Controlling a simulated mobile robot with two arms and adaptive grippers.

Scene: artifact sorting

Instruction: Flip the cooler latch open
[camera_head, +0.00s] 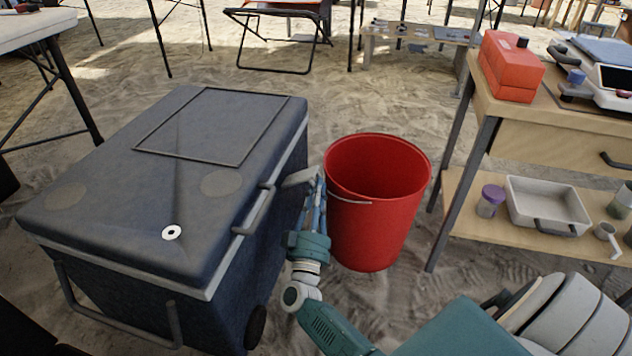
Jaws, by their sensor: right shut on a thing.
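The cooler (110,215) is a large dark blue-grey box with a closed lid and stands on the sand at the left. A grey bar handle (262,208) sits on the lid's right edge. The exact contact is small and partly hidden. My left gripper is not in view.
A red bucket (390,205) stands close to the right of my right gripper. A wooden bench (540,130) with a lower shelf is at the right, bearing a red case (510,66). Open sand lies behind the cooler and bucket.

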